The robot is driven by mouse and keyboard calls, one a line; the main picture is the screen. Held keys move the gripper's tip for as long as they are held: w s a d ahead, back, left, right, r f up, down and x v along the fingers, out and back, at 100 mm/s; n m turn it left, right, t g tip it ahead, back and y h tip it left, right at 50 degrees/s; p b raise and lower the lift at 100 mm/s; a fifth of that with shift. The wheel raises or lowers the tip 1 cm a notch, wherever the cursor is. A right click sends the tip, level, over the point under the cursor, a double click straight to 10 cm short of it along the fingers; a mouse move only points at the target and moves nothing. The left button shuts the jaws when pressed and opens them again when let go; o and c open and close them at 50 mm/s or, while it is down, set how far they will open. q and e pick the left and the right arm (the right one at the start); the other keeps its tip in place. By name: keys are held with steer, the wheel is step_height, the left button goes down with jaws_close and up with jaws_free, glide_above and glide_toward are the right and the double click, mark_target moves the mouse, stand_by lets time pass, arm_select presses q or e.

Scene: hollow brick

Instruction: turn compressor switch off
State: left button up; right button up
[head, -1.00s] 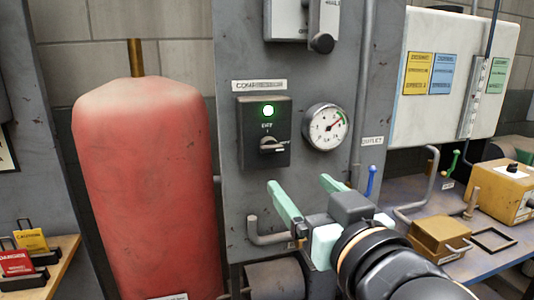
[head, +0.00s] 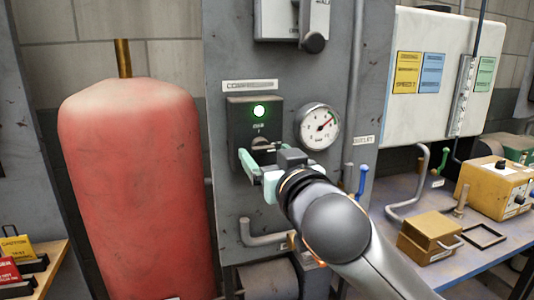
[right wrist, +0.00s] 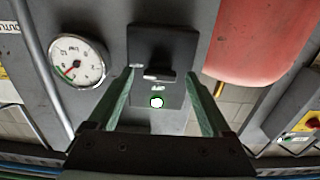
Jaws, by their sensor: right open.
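The compressor switch is a dark box (head: 238,125) on the grey panel, under a "COMPRESSOR" label (head: 250,86). Its green lamp (head: 259,111) is lit. The rotary knob (head: 262,141) sits below the lamp, partly hidden by my gripper in the head view. In the right wrist view, which is upside down, the knob (right wrist: 160,75) lies between my fingers with its handle roughly level. My right gripper (head: 260,157) is open, its green fingers close to the box, one each side of the knob. I cannot tell whether they touch it. My left gripper is not in view.
A round pressure gauge (head: 319,127) is close to the right of the switch, near my wrist. A big red tank (head: 130,190) stands at the left. A pipe (head: 353,70) runs up the panel. A bench with yellow boxes (head: 430,235) is at the right.

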steer(key=shift+w+a, duration=0.1)
steer(key=shift+w, duration=0.2)
steer(key=shift+c, duration=0.2)
jaws_close()
stand_by(0.3)
